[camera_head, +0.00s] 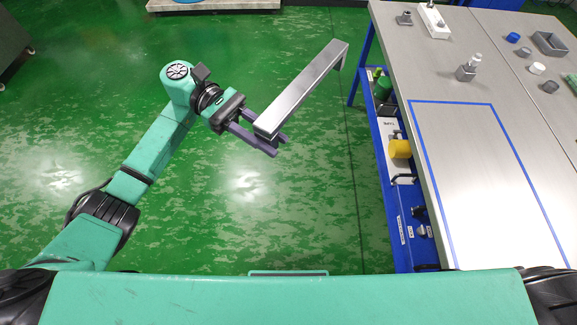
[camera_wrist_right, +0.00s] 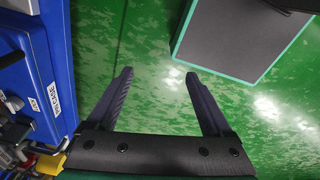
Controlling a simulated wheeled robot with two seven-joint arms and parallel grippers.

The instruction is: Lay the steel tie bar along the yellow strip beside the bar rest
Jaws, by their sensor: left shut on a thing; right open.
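The steel tie bar (camera_head: 303,90) is a long silver bar with a short bent-down end at its far right. It is in the head view, above the green floor and left of the bench. My left gripper (camera_head: 277,144) is shut on the bar's near end, and the bar slants up and to the right from it. My right gripper (camera_wrist_right: 157,76) is open and empty in the right wrist view, with green floor below it. I cannot make out the yellow strip or the bar rest in either view.
A grey-topped bench (camera_head: 400,60) with a blue frame stands at the right. A blue tape outline (camera_head: 480,104) encloses a clear area on it. Small fittings, a white block (camera_head: 433,22) and a grey tray (camera_head: 549,43) stand at its back. A yellow cylinder (camera_head: 400,149) sits at its side.

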